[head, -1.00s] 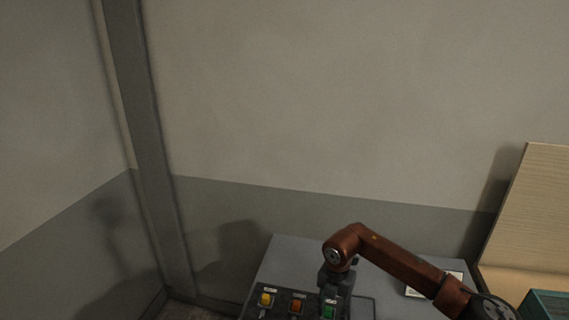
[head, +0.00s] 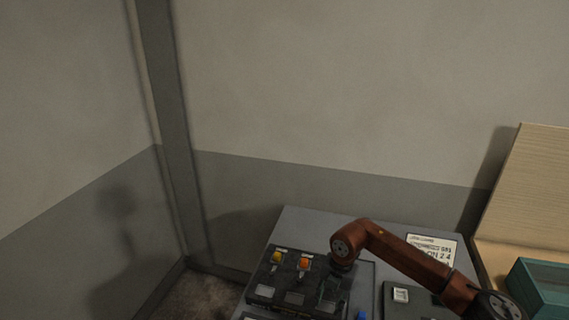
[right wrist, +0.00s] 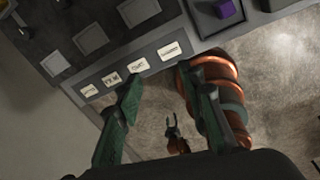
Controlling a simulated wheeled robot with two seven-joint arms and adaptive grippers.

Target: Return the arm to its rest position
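My right arm (head: 415,260) reaches in from the right over the grey console (head: 305,222) in the head view. Its dark gripper (head: 333,286) hangs down over the right part of the black button panel (head: 262,290), partly blending with it. In the right wrist view the green-padded fingers of my right gripper (right wrist: 168,108) are wide apart with nothing between them. They are over the console's labelled front edge and the floor. A small gripper, apparently my left one (right wrist: 173,126), shows far below between them, its fingers apart. My left arm is not in the head view.
The panel bears a yellow button (head: 277,257) and an orange button (head: 304,262). A blue button (head: 361,315) and white switch (head: 400,295) are nearer. A printed card (head: 432,247) lies behind the arm. A teal box (head: 543,290) stands right. Walls close off the back and left.

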